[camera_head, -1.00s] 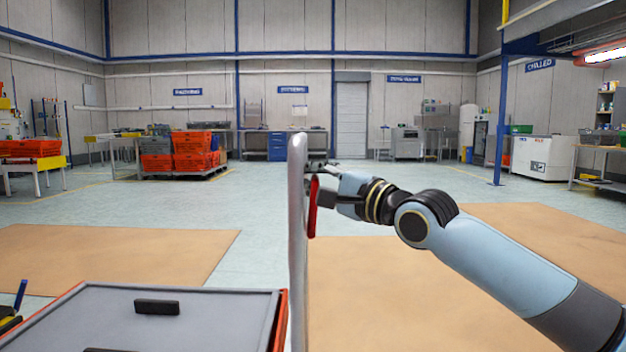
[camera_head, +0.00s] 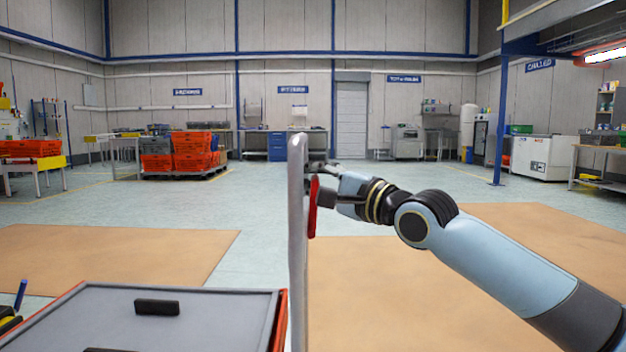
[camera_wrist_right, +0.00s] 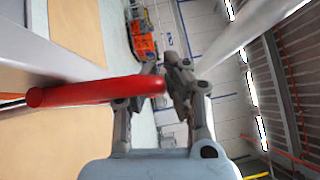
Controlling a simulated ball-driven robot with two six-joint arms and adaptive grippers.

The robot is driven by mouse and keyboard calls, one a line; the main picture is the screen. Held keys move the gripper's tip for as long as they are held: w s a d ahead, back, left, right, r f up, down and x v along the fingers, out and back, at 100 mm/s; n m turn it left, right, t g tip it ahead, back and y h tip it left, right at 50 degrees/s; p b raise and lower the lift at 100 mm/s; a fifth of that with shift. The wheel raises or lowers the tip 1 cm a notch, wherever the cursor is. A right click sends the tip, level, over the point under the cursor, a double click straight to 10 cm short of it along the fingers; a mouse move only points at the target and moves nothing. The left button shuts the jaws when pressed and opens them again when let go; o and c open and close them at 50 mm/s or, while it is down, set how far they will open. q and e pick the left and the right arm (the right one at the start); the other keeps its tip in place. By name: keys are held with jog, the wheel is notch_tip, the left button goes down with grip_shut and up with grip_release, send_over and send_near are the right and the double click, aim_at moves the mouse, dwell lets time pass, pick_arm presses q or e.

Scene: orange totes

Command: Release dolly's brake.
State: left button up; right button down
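In the head view, a grey upright post (camera_head: 297,240) of the dolly's handle stands near the middle. A red brake lever (camera_head: 313,207) is on its right side. My right gripper (camera_head: 322,180) reaches in from the right, with its two fingers apart beside the post and the upper part of the lever. In the right wrist view, the red lever (camera_wrist_right: 95,91) runs across one finger, and its end lies between the fingers of the gripper (camera_wrist_right: 165,67). Firm contact cannot be made out. My left gripper is not in view.
A grey lid (camera_head: 220,305) with dark handles and an orange edge lies at the lower left, close to the post. Tan floor areas (camera_head: 400,290) around are clear. Stacked orange totes (camera_head: 195,150) stand far back.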

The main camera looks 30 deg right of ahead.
jog(key=c, duration=1.3)
grip_release()
jog(key=shift+f, duration=0.4)
jog(key=shift+r, duration=0.15)
jog(key=shift+d, duration=0.1)
